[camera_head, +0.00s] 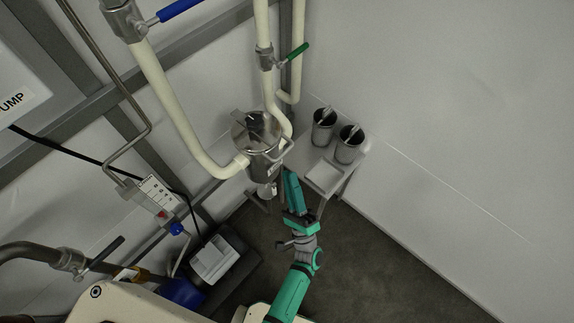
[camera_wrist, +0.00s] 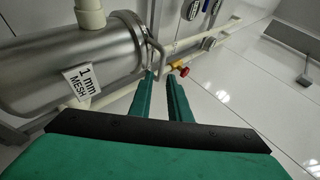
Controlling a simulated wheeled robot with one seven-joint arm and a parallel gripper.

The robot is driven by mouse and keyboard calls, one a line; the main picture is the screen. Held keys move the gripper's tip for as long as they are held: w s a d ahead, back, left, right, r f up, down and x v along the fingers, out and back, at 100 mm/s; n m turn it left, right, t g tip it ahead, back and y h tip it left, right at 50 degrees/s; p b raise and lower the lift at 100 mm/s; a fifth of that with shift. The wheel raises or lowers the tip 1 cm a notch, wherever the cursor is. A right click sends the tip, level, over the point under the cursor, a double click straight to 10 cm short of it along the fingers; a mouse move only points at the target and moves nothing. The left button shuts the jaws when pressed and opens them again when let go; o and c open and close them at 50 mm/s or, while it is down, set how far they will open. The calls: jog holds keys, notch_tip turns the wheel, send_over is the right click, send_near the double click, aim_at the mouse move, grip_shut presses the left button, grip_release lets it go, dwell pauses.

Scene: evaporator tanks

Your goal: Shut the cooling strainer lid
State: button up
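The cooling strainer (camera_head: 263,165) is a shiny metal cylinder joined to cream pipes. Its round metal lid (camera_head: 243,133), with a dark knob and a crossbar, shows at the top; I cannot tell whether it is fully seated. A bent metal handle (camera_head: 281,155) sticks out at the strainer's right side. In the wrist view the strainer body (camera_wrist: 70,62) with a "1 mm MESH" label fills the left, and the handle (camera_wrist: 154,57) is just beyond the fingertips. My gripper (camera_wrist: 162,80) has its green fingers apart and looks empty. In the head view my gripper (camera_head: 290,178) is just below the handle.
Two metal cups (camera_head: 323,128) (camera_head: 348,145) stand on a small pale table (camera_head: 328,178) right of the strainer. A green-handled valve (camera_head: 292,54) and a blue-handled valve (camera_head: 175,10) sit on pipes above. Bare floor (camera_head: 400,260) lies at lower right.

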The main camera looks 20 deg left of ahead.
jog(key=shift+v, duration=1.05)
jog(key=shift+r, duration=0.1)
